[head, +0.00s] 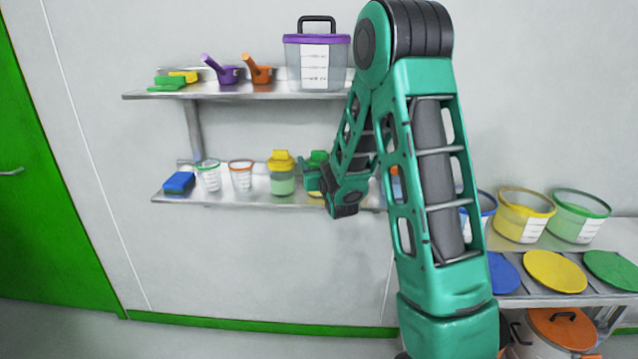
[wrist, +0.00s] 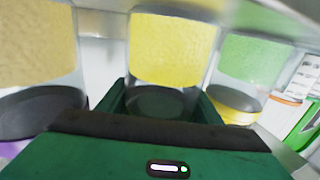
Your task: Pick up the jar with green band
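A jar with a green top (head: 318,157) stands on the lower wall shelf, mostly hidden behind my gripper (head: 312,178) in the head view. In the wrist view, which looks upside down, a jar with yellow contents (wrist: 170,50) stands between my fingers; it seems to be this same jar. Its top is hidden low behind the gripper, so I see no green band there. The fingers lie close along both sides of it; whether they touch it is unclear. A yellow-lidded jar with pale green contents (head: 282,174) stands just left; it shows on the right in the wrist view (wrist: 250,62).
A jar with tan contents (wrist: 38,42) is close on the other side. Two measuring jugs (head: 241,176) and a blue sponge (head: 179,183) share the lower shelf (head: 225,195). The upper shelf (head: 230,91) hangs above. Coloured tubs (head: 524,215) stand at right.

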